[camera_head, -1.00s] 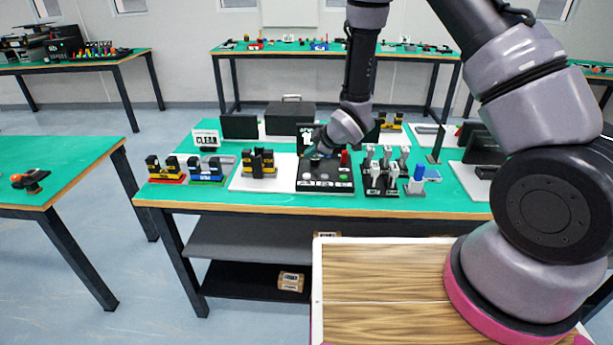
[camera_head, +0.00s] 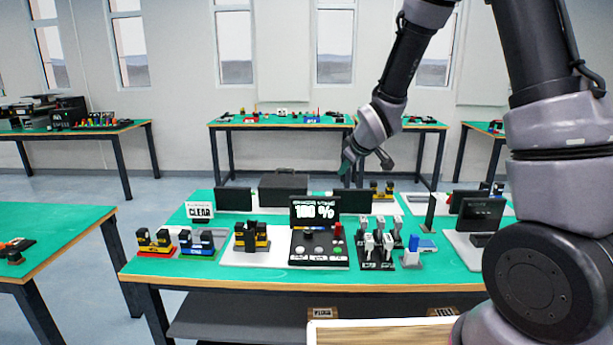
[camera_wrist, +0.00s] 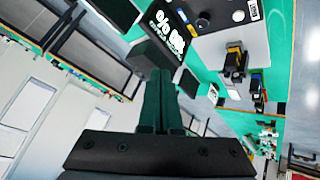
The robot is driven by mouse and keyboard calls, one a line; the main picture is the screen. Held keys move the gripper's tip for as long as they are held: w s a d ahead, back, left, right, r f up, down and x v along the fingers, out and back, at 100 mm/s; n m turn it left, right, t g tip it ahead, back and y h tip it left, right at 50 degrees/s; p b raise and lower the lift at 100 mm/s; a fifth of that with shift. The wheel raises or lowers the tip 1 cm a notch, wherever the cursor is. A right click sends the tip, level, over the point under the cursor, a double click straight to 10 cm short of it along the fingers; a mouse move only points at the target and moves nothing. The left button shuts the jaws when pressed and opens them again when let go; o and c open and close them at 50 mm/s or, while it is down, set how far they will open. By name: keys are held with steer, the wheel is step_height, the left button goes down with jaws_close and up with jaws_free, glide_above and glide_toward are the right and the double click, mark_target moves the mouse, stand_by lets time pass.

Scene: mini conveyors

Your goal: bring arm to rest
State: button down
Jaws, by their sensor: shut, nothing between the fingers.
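My gripper (camera_head: 347,168) hangs in the air above the back part of the green table (camera_head: 150,262), clear of everything on it. In the wrist view its fingers (camera_wrist: 160,100) lie together, shut with nothing between them. Below and in front of it in the head view stands a black control panel (camera_head: 318,248) with an upright screen (camera_head: 315,212), a red knob and several buttons. The panel also shows upside down at the top of the wrist view (camera_wrist: 200,12). My arm comes down from the upper right.
Other green tables stand at left (camera_head: 50,222) and behind (camera_head: 280,122). The air around my gripper is free.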

steer(key=s+d+r+m+h, duration=0.1)
steer(key=s+d+r+m, duration=0.4)
steer(key=r, duration=0.3)
steer(key=s+d+r+m+h, duration=0.1)
steer(key=s+d+r+m, duration=0.2)
steer(key=s+d+r, duration=0.35)
steer(key=s+d+r+m, duration=0.1)
steer(key=s+r+m, duration=0.2)
steer(key=s, duration=0.5)
steer(key=s+d+r+m+g+y, duration=0.1)
steer(key=s+r+m, duration=0.1)
steer(key=s, duration=0.6)
steer(key=shift+s+d+r+m, duration=0.2)
steer(key=shift+d+r+m, duration=0.15)
steer(key=shift+r, duration=0.5)
